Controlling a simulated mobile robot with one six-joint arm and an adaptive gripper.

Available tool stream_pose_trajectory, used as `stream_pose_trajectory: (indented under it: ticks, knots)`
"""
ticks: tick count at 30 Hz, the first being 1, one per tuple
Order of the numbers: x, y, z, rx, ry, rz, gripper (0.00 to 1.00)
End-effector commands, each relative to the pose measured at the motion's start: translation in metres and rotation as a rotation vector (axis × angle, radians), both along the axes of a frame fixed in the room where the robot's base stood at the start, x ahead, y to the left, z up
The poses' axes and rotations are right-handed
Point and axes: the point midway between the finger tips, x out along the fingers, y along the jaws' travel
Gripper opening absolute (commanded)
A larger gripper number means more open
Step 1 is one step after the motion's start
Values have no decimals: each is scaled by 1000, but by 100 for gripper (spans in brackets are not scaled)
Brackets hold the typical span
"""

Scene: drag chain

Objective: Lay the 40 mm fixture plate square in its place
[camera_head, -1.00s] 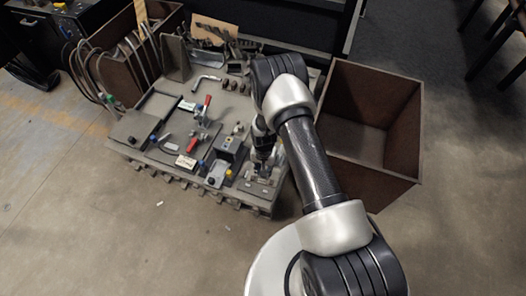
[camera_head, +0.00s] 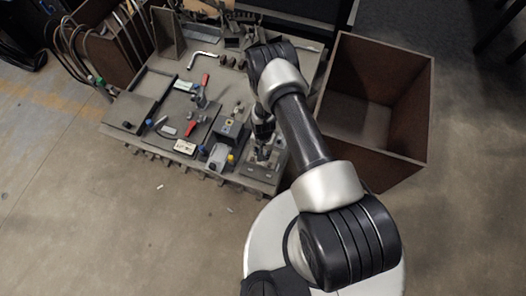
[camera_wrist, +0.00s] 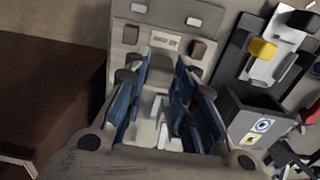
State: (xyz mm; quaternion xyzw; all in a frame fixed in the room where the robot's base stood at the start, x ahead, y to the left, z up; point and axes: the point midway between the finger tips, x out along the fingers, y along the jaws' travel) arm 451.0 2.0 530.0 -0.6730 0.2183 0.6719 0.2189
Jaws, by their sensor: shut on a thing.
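My gripper (camera_wrist: 165,110) shows in the wrist view, with blue-padded fingers closed around a pale grey metal piece, which I take to be the fixture plate (camera_wrist: 160,122). The fingers hide its sides, so its exact outline and squareness cannot be told. Beyond it lies a grey flat seat (camera_wrist: 142,38) with a small label and light and brown pads. In the head view my gripper (camera_head: 263,152) points down over the front right corner of the workbench (camera_head: 150,148), mostly covered by my arm. Whether the piece touches the seat cannot be told.
Red-handled clamps (camera_head: 191,127) stand further left on the bench. A brown open bin (camera_head: 372,105) is at the right.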

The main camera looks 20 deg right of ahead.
Motion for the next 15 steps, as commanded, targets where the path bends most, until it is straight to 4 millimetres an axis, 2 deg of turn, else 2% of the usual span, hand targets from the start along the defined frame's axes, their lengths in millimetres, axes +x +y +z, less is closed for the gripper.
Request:
stream_pose_trajectory:
  ticks: [15]
  knots:
    - [0,0,-43,0,0,0,0]
